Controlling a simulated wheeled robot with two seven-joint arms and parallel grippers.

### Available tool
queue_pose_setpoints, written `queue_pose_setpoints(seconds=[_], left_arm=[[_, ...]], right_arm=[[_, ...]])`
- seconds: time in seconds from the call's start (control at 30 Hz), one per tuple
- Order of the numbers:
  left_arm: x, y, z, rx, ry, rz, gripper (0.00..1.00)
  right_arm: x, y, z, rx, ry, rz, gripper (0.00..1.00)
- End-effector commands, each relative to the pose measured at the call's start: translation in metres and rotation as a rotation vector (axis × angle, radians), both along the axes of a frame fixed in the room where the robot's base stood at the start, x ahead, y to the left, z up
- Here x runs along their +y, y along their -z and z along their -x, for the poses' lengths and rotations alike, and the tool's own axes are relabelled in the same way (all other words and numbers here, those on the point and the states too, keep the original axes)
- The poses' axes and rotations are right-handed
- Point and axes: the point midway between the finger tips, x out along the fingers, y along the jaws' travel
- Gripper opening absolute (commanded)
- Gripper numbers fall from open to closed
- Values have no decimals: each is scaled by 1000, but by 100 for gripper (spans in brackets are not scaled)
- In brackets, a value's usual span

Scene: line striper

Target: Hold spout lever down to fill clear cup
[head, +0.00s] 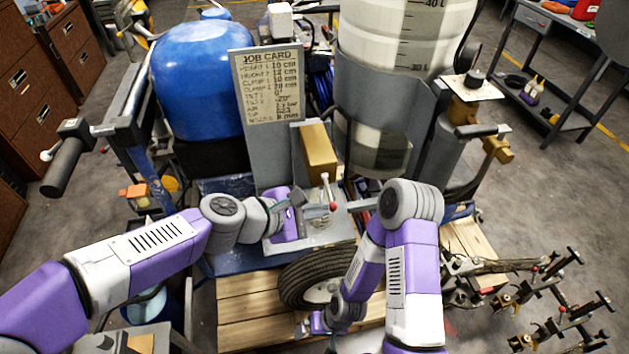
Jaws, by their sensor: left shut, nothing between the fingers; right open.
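My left gripper (292,212) is shut and empty, at the grey metal plate (325,233) in the middle of the machine. A small upright lever (326,188) with a pale tip stands just right of it, by a red knob (333,206). They look apart; contact is hard to tell. I cannot tell whether this is the spout lever. My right gripper (314,324) hangs low, open, in front of the tyre (305,280) and well below the lever. I cannot make out a clear cup; my arms hide part of the plate.
A job card board (268,90) and brass block (318,152) rise behind the plate. A blue tank (200,70) stands left, a marked translucent tank (390,40) right, with a brass valve (497,149) beside it. Metal spray fittings (540,300) lie lower right.

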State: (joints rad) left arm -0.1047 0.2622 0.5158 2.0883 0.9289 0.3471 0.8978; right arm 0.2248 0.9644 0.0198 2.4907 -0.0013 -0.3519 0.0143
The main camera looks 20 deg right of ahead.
Motion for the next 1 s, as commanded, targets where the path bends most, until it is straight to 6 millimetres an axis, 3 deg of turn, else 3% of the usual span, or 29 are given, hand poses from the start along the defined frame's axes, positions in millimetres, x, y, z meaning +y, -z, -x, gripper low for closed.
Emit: queue_pose_setpoints(seconds=[0.53, 1.0], left_arm=[[-1, -16, 1, 0, 5, 1, 0], [4, -21, 2, 0, 5, 1, 0]], right_arm=[[0, -16, 0, 0, 0, 0, 100], [0, -18, 0, 0, 0, 0, 100]])
